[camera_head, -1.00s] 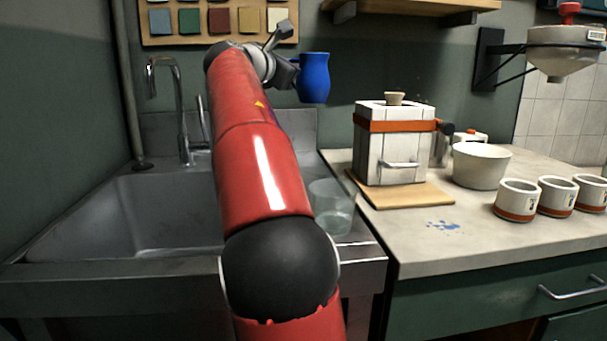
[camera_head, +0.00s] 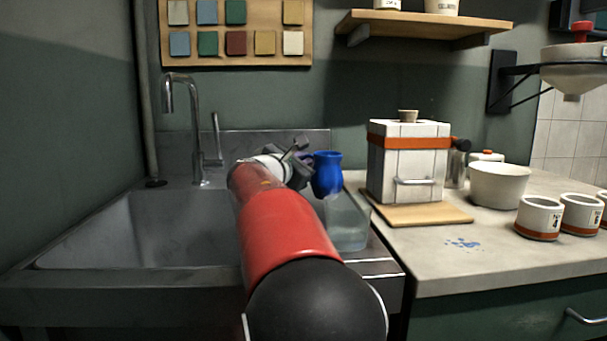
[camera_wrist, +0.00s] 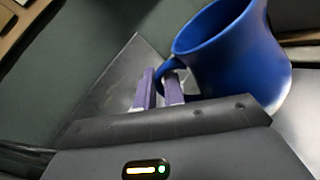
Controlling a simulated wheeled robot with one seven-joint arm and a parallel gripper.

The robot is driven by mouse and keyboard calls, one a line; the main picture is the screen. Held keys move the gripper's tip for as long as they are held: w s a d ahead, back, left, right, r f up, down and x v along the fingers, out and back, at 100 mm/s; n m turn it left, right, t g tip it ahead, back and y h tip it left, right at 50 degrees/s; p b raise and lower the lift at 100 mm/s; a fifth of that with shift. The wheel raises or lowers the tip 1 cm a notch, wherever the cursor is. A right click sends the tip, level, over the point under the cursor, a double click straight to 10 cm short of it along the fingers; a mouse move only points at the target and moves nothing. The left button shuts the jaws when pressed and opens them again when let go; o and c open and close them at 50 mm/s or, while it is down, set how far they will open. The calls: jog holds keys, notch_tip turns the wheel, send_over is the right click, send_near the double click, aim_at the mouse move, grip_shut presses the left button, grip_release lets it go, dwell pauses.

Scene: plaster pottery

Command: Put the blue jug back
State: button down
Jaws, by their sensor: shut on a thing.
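The blue jug (camera_head: 327,175) is held upright in the air by my gripper (camera_head: 306,166), at the right end of the sink in the head view. In the wrist view the jug (camera_wrist: 235,55) stands large at the upper right, and its handle is between the two purple fingers of my gripper (camera_wrist: 160,88). The fingers are close together on the handle. A clear glass container (camera_head: 348,225) shows partly behind my arm, below and to the right of the jug. I cannot tell the exact gap between jug and container.
The steel sink (camera_head: 120,240) and tap (camera_head: 190,130) are at the left. A white kiln-like box (camera_head: 405,170) stands on a wooden board (camera_head: 425,214) at the right, with a white bowl (camera_head: 499,185) and cups (camera_head: 539,217) beyond. A wooden shelf (camera_head: 425,25) is above.

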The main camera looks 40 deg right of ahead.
jog(key=shift+f, duration=1)
jog(key=shift+f, duration=0.15)
jog(key=c, duration=1.5)
grip_release()
jog(key=shift+r, duration=0.25)
jog(key=v, duration=0.3)
jog(key=b+v, duration=0.1)
jog(key=v, duration=0.2)
jog(key=shift+a+f, duration=0.2)
jog(key=shift+a, duration=0.05)
jog(key=shift+s+a, duration=0.3)
jog(key=shift+a, duration=0.15)
